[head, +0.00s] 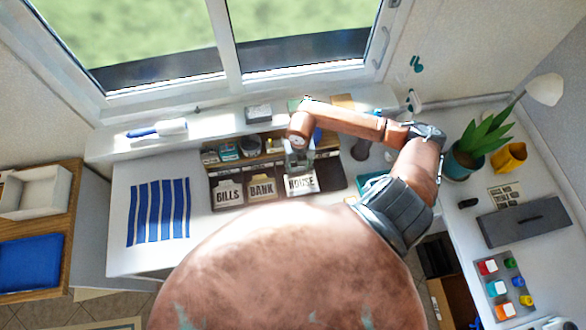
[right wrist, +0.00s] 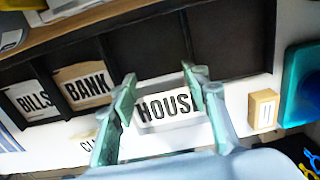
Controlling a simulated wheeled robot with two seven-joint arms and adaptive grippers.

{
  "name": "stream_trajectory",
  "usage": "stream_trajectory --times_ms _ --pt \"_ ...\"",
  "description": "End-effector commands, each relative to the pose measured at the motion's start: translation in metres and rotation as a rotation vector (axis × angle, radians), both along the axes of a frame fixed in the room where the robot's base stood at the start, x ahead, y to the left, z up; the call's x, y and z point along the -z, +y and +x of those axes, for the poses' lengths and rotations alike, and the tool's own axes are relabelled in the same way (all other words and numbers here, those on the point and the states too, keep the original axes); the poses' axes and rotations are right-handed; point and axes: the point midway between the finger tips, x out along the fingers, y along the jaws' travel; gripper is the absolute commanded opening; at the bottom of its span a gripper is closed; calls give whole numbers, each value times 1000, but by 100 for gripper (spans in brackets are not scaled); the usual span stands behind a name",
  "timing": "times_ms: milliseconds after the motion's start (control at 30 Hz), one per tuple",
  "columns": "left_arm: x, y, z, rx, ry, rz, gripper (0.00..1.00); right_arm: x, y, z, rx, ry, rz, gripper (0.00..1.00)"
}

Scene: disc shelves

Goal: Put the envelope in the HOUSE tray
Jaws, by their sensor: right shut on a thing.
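My right gripper (right wrist: 165,100) has its two greenish fingers on either side of a pale, flat piece marked HOUSE (right wrist: 168,106), which I take to be the envelope. The gripper is shut on it. In the head view this white HOUSE piece (head: 301,184) shows below the gripper, at the dark tray row. I cannot tell whether it touches the tray. A dark compartment (right wrist: 140,52) lies just behind it in the right wrist view. The BANK label (right wrist: 87,90) and the BILLS label (right wrist: 32,98) are to its left. My left gripper is not in view.
A blue striped cloth (head: 159,211) lies on the desk at left. A small tan block (right wrist: 263,110) and a teal container (right wrist: 300,75) are right of the trays. A potted plant (head: 470,155) and a grey box (head: 524,221) stand farther right.

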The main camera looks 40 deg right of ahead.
Motion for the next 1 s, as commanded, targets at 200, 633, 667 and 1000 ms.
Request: stream_trajectory --times_ms 200,633,667,1000 --pt "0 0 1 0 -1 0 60 34 0 25 2 3 1 31" --pt "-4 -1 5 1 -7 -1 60 75 -1 35 2 4 1 31" --pt "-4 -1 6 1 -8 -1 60 77 -1 35 2 4 1 31" --pt "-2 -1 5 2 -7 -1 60 81 -2 35 1 4 0 31"
